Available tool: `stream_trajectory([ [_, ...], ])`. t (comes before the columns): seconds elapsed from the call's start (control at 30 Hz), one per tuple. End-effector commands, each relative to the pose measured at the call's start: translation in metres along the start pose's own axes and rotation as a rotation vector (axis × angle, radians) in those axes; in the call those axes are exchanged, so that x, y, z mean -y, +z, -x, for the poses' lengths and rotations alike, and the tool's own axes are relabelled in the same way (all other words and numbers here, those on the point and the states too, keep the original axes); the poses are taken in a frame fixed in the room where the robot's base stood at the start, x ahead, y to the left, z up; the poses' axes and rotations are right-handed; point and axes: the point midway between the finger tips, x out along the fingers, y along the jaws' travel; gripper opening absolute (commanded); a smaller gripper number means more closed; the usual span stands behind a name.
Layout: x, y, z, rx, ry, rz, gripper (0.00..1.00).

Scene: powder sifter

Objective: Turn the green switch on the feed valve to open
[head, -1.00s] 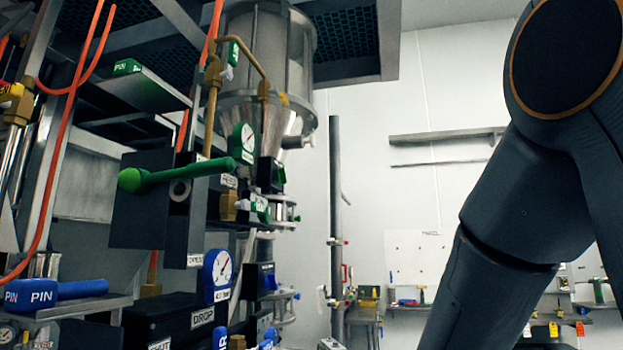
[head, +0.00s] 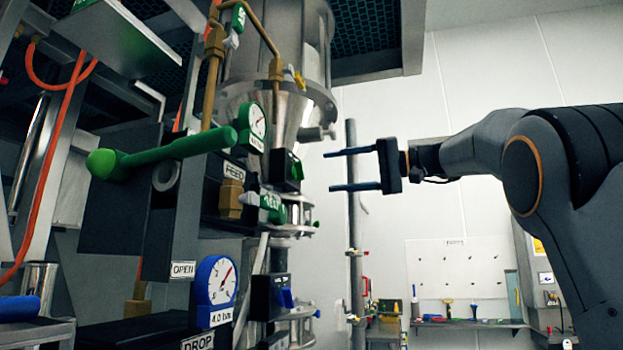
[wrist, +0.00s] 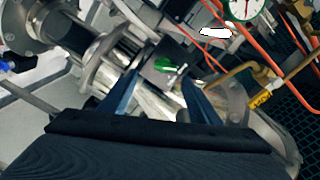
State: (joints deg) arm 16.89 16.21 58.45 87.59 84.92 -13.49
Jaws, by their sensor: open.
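A small green switch (head: 297,169) sits on the side of a black box (head: 283,165) at the neck under the steel hopper (head: 280,95). In the wrist view the green switch (wrist: 164,66) shows just beyond and between the fingertips. My gripper (head: 331,171) is open and empty, pointing left, with its fingers one above the other. A gap remains between its tips and the switch. In the wrist view the gripper (wrist: 161,82) shows two dark blue fingers apart. The FEED label (head: 233,172) is on the panel to the left of the box.
A long green lever (head: 165,153) sticks out at the left, near the OPEN label (head: 183,270). A blue-rimmed gauge (head: 216,283) and a blue switch (head: 286,298) are lower down. A vertical grey pole (head: 354,235) stands behind my gripper. Brass pipes run beside the hopper.

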Motion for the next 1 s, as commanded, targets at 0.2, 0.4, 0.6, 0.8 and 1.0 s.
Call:
stream_trajectory([
  [0.2, 0.013, -0.004, -0.008, -0.004, -0.020, 0.019, 0.57],
  [0.4, 0.013, -0.005, -0.037, -0.007, -0.017, 0.017, 0.57],
  [0.6, 0.011, -0.005, -0.061, -0.008, -0.016, 0.017, 0.57],
  [0.8, 0.011, -0.005, -0.069, -0.007, -0.016, 0.018, 0.57],
  [1.0, 0.011, -0.004, -0.069, -0.006, -0.016, 0.018, 0.53],
])
